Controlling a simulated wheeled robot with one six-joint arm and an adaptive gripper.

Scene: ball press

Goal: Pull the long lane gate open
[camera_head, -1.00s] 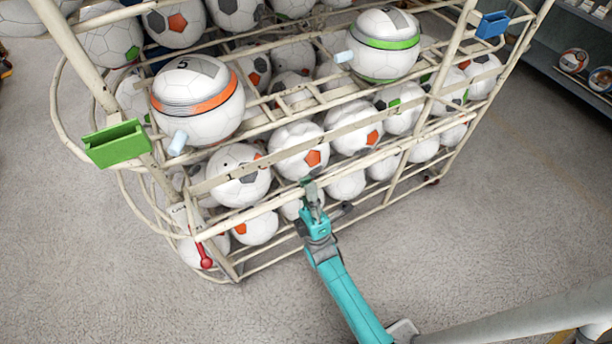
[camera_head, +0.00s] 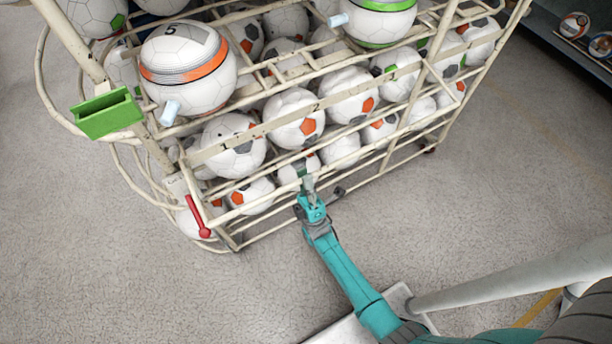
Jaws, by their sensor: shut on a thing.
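A cream wire rack holds soccer balls on several levels. A long pale rail, seemingly the long lane gate (camera_head: 262,191), runs along its lower front. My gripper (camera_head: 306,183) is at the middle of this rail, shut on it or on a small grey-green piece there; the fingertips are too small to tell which. My teal arm reaches up from the lower right. A red lever (camera_head: 197,216) stands slanted at the rail's left end, near the rack's front left corner.
A green bin (camera_head: 107,114) hangs on the left post. A ball with an orange band (camera_head: 187,70) and a ball with a green band (camera_head: 377,22) sit on top. Grey floor (camera_head: 110,285) is free in front. A dark shelf stands at upper right.

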